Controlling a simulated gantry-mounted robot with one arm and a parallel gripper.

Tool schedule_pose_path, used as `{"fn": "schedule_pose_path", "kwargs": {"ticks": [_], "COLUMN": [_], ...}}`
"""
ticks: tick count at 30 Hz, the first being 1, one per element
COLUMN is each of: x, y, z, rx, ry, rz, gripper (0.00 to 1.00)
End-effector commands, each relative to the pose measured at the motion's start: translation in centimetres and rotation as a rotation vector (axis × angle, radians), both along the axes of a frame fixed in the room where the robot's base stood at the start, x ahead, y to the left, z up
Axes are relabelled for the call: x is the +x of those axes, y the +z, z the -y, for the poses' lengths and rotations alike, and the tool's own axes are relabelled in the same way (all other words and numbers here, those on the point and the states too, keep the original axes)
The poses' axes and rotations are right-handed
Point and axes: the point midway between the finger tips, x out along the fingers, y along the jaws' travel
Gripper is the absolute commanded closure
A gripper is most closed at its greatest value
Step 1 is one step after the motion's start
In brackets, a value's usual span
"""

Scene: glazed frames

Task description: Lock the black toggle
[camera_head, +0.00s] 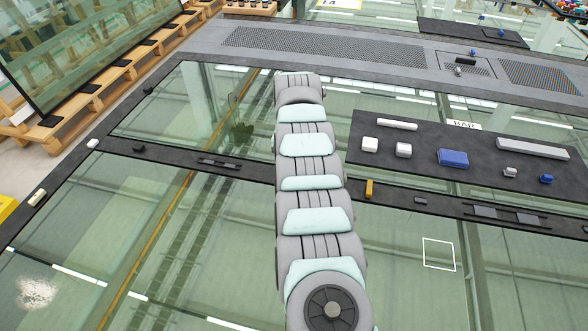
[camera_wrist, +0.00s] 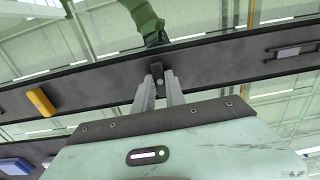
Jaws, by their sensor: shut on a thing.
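The black toggle (camera_wrist: 157,72) stands on the dark frame bar (camera_wrist: 210,62) in the wrist view, with a small light round spot on its face. The two grey fingers of my gripper (camera_wrist: 159,84) reach to it from either side and are shut on it. Their tips partly cover its base, and I cannot tell its exact angle. In the head view my arm hides both the toggle and my gripper.
On the same bar, a yellow block (camera_head: 369,188) sits to the right of my arm and a slide latch (camera_head: 218,163) to the left. A dark panel (camera_head: 415,157) farther back holds white, blue and grey pieces. Glass panes surround the bar.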

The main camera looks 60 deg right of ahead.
Motion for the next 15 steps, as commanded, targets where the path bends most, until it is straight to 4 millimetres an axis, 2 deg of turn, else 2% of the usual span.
{"fn": "schedule_pose_path", "kwargs": {"ticks": [13, 14, 15], "x": [0.03, 0.03, 0.02], "y": [-0.03, -0.03, -0.03], "z": [-0.01, -0.01, 0.0], "rx": [0.0, 0.0, 0.0], "ry": [0.013, 0.013, 0.013], "rz": [0.0, 0.0, 0.0], "gripper": [1.0, 0.84, 0.81]}}
